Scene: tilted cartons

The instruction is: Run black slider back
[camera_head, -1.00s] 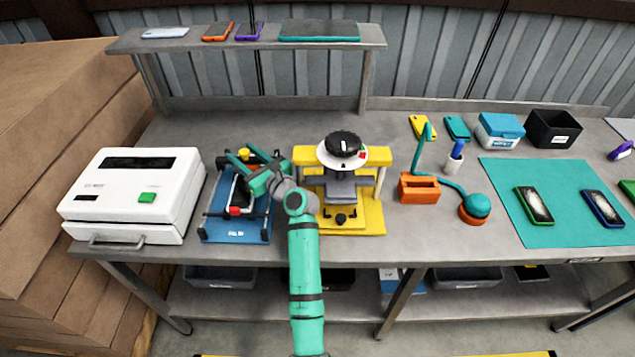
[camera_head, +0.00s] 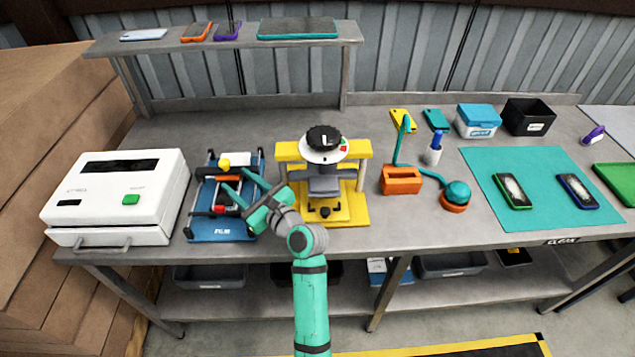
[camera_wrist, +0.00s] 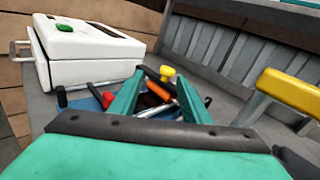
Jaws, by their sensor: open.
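The blue fixture (camera_head: 222,234) stands between the white machine and the yellow press. Dark rails run front to back on it. A dark crossbar with a red block (camera_head: 218,209) spans its front part. A yellow knob (camera_head: 224,162) and an orange bar (camera_head: 228,178) are toward its back. Which dark piece is the black slider I cannot tell. My gripper (camera_head: 233,179) is open over the fixture's right side, its fingers pointing back left. In the wrist view, the orange bar (camera_wrist: 157,91) and yellow knob (camera_wrist: 167,73) show between or beyond my gripper's fingers (camera_wrist: 160,76). Contact is unclear.
The white machine (camera_head: 120,195) stands close on the left. The yellow press (camera_head: 350,212) stands close on the right of my arm. A shelf (camera_head: 230,42) runs above the back of the bench. An orange holder (camera_head: 402,181) and a teal mat (camera_head: 540,195) are farther right.

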